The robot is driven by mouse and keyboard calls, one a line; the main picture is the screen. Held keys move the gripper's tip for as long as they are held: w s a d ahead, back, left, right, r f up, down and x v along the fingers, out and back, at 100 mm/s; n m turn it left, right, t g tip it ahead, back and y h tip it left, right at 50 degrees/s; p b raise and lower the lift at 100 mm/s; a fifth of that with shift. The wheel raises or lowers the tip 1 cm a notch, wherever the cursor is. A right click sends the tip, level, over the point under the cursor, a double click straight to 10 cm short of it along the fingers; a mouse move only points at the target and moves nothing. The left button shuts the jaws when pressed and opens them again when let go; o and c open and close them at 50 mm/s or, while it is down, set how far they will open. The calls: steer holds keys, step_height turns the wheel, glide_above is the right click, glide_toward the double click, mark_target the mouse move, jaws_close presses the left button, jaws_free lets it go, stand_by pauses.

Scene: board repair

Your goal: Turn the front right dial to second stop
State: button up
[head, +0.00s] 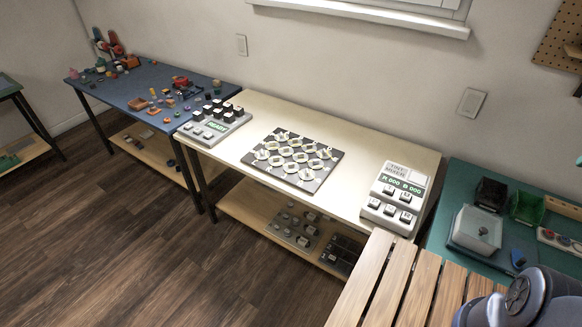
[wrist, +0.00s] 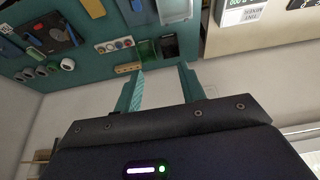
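A dark board (head: 320,181) with several round, pale-ringed dials lies on the pale middle table in the head view. The dial nearest the board's lower right edge (head: 306,174) is small; its pointer and stop marks cannot be read. I cannot tell for certain which dial counts as front right. My gripper (wrist: 162,73) shows in the wrist view with two teal fingers apart and nothing between them. It is away from the board, which is not in the wrist view. In the head view, part of my arm (head: 530,298) shows at the lower right.
A labelled keypad box (head: 392,190) stands right of the board, another (head: 213,122) left of it. A teal table (head: 465,185) with bins and a slatted wooden top (head: 385,285) lie at the right. Wood floor (head: 140,235) is clear at the front left.

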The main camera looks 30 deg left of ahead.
steer(key=shift+w+a+r, duration=0.1)
steer(key=shift+w, duration=0.1)
steer(key=shift+c, duration=0.5)
steer(key=w+a+m+g+y, duration=0.2)
steer(key=w+a+y, duration=0.1)
steer(key=w+a, duration=1.15)
steer(key=w+a+f+m+g+y, duration=0.1)
steer(key=w+a+f, duration=0.15)
steer(key=a, duration=0.75)
steer(key=w+a+f+m+g, duration=0.2)
steer(key=w+a, duration=0.2)
steer(key=a, duration=0.5)
steer(key=m+g, duration=0.3)
steer(key=m, duration=0.1)
glide_toward(291, 164)
steer(key=shift+h, duration=0.4)
steer(key=x, duration=0.8)
steer(key=shift+a+f, duration=0.1)
steer(key=shift+a, duration=0.35)
steer(key=shift+c, duration=0.2)
jaws_close()
